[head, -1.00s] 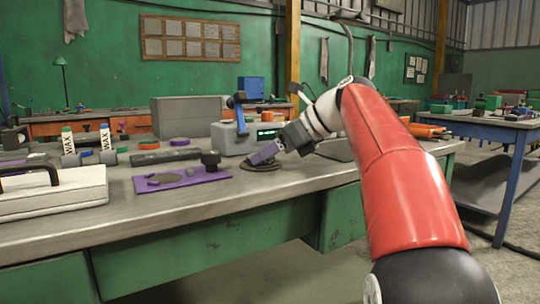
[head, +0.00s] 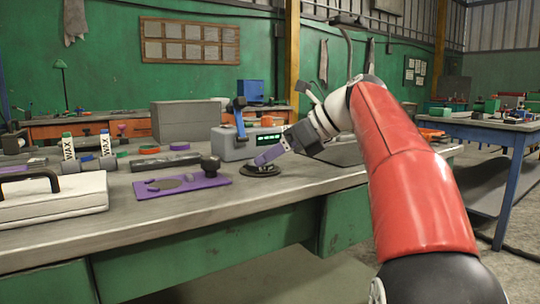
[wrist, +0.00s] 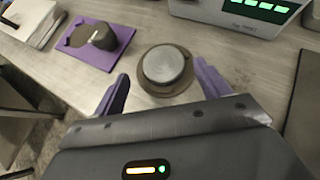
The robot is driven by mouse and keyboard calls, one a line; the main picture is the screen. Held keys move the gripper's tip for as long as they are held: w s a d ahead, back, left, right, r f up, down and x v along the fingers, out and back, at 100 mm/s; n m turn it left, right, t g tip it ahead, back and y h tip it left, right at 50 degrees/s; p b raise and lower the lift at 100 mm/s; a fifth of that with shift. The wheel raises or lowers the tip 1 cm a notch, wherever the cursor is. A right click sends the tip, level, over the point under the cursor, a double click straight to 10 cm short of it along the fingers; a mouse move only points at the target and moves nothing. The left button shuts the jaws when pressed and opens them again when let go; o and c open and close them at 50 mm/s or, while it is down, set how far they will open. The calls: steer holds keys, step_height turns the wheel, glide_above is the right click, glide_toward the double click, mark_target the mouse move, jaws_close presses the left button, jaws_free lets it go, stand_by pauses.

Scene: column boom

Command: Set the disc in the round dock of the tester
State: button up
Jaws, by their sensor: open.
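The grey disc (wrist: 164,65) lies flat inside the brown round dock (wrist: 150,86) in front of the tester (wrist: 222,12). The dock's rim shows around the disc. In the head view the dock (head: 262,171) is a low dark round base before the grey tester (head: 232,148), whose display shows green bars. My gripper (wrist: 162,84) is open and empty. Its purple fingers stand apart, one on each side of the dock in the wrist view, with clear space between them and the disc. In the head view my gripper (head: 268,156) is just above the dock.
A purple tray (head: 155,193) with a dark round patch and a black knob (head: 210,163) lies left of the dock. A white case (head: 60,200), wax tubes (head: 68,146) and a dark bar (head: 165,159) are farther left and back. A blue lever (head: 239,117) rises by the tester.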

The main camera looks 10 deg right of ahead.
steer(key=p+v, duration=0.3)
steer(key=v, duration=0.6)
steer(key=shift+d, duration=0.3)
steer(key=shift+r, duration=0.1)
